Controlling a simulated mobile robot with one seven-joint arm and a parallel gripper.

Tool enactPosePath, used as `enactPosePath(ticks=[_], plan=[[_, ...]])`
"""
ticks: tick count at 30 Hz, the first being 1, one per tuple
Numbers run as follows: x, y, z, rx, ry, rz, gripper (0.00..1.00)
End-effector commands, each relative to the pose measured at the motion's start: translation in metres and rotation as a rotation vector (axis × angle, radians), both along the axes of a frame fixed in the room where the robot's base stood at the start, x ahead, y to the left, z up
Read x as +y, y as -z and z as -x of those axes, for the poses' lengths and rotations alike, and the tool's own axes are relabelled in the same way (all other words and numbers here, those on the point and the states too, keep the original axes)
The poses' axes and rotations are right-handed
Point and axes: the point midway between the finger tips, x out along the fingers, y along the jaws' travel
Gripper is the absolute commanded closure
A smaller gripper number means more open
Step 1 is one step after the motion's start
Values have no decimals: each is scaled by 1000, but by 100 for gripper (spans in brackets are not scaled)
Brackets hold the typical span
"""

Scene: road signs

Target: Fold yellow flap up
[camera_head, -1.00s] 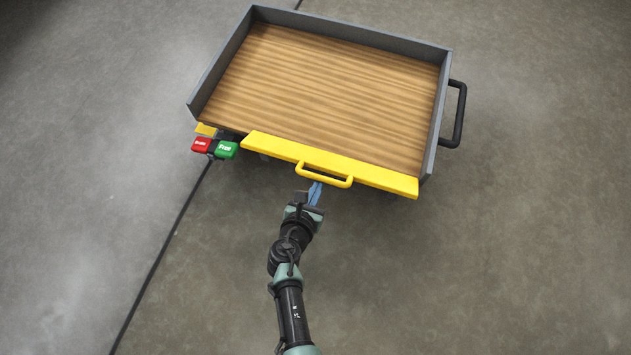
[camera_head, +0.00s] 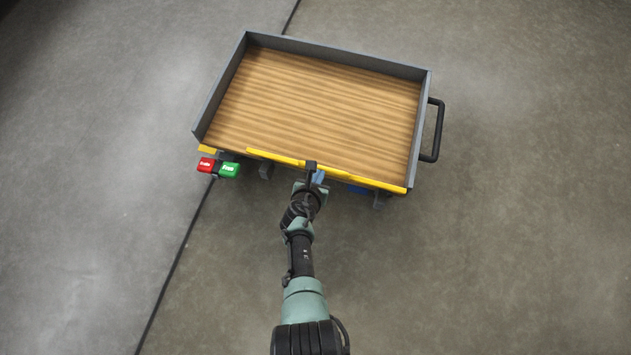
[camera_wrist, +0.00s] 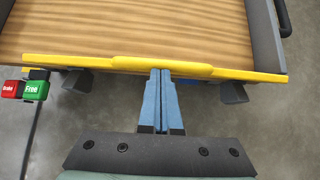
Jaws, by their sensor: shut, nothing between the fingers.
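The yellow flap (camera_head: 375,182) runs along the near edge of a wooden-floored cart (camera_head: 322,97) with grey side walls. In the head view it shows as a thin strip, so it stands roughly upright; its exact angle is hard to tell. In the wrist view the flap (camera_wrist: 240,74) spans the picture, with its handle (camera_wrist: 162,66) edge-on at the middle. My gripper (camera_head: 318,177) is at the flap's middle, on its near side. In the wrist view its blue fingers (camera_wrist: 161,74) are together and empty, their tips at the handle; contact is unclear.
Red (camera_head: 206,165) and green (camera_head: 229,170) pedals stand at the cart's near left corner. A black handle (camera_head: 437,130) sticks out on the cart's right side. The cart bed is empty. The concrete floor around is clear, with one dark line crossing it.

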Motion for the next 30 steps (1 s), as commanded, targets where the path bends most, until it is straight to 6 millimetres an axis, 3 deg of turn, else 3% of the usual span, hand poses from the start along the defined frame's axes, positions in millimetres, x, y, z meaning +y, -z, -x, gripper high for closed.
enactPosePath(ticks=[12,30], plan=[[-13,-11,-40,-1,0,0,100],[-17,-14,-55,-5,1,0,100]])
